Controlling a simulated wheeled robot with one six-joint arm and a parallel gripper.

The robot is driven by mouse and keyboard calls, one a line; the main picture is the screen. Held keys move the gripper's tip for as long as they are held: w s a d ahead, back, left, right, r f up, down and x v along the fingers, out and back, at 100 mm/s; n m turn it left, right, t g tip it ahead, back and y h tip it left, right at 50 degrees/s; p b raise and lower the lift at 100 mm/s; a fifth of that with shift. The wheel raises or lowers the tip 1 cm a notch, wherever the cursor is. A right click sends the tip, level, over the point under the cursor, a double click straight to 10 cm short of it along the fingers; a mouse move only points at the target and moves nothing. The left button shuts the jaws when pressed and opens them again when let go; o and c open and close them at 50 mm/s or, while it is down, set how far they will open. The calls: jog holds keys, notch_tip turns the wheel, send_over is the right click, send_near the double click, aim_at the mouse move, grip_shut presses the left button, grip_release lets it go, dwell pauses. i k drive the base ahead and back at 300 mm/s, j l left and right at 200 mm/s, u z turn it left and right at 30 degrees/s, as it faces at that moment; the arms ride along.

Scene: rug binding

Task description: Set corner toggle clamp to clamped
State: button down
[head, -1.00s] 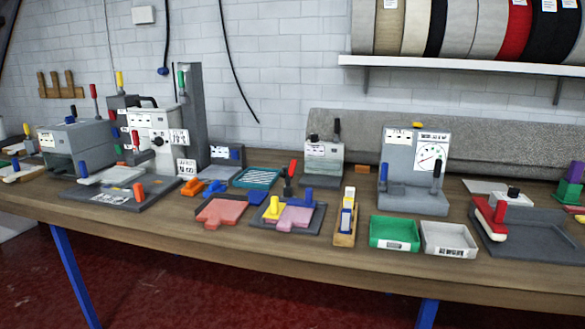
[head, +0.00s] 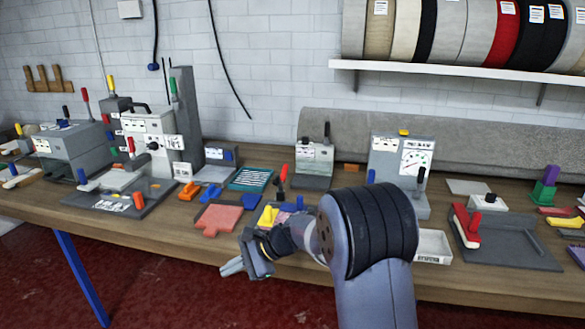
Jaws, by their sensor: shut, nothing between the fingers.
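A dark fixture plate (head: 255,222) lies near the front edge of the bench, with a yellow knobbed piece (head: 268,214) and a pink-purple piece on it. A lever with a red grip (head: 284,172) stands nearly upright at its back; it looks like the corner toggle clamp, though I cannot read a label. My arm hides the right and front parts of this fixture. My gripper (head: 233,267) is shut and empty, pointing left in front of the bench edge, apart from the fixture and lever.
A salmon pad (head: 217,218) lies left of the fixture. Orange and blue clips (head: 188,191) and a teal tray (head: 250,179) lie behind it. A white bin (head: 433,246) and a red-handled board (head: 520,245) stand right. Gauge box (head: 385,160) stands behind my arm.

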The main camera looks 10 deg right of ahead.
aim_at(280, 181)
jog(key=i+j+z, duration=0.2)
jog(key=i+z, duration=0.2)
jog(key=i+j+z, duration=0.4)
jog(key=i, duration=0.15)
jog(key=i+j+z, duration=0.4)
